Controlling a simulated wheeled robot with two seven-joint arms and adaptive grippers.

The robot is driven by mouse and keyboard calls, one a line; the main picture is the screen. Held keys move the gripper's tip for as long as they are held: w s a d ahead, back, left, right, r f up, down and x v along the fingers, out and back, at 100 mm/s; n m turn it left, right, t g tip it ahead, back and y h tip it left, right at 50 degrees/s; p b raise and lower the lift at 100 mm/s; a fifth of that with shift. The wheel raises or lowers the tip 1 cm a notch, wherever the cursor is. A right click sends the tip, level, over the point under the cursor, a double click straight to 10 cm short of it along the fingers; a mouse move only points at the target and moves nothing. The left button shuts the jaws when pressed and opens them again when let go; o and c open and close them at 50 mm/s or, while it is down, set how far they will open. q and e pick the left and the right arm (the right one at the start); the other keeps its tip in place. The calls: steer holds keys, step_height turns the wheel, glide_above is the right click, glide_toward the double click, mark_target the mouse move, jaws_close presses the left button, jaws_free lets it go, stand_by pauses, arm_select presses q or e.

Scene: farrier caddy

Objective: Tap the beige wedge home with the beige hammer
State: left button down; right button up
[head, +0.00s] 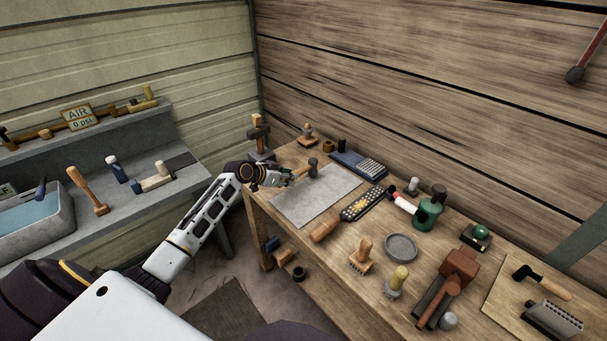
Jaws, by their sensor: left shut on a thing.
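My left gripper (283,176) reaches over the far left end of the wooden workbench. It is shut on the beige hammer (312,166), holding it by its light wooden handle. The hammer's dark grey head points right, above or near the far edge of a grey sheet; the exact gap is not clear. Behind the gripper, at the bench's left corner, stands an upright wooden piece (257,124) with a dark crosspiece and dark base. I cannot pick out the beige wedge for certain at this size. My right gripper is not in view.
The grey sheet (318,199) is mostly bare. A grey shelf unit (135,215) with tools stands left.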

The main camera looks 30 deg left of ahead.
arm_select(q)
steer(key=shift+r+p, duration=0.95)
steer(key=shift+r, duration=0.4)
steer(key=c, duration=1.8)
jaws_free()
steer(key=shift+c, duration=0.2)
jaws_close()
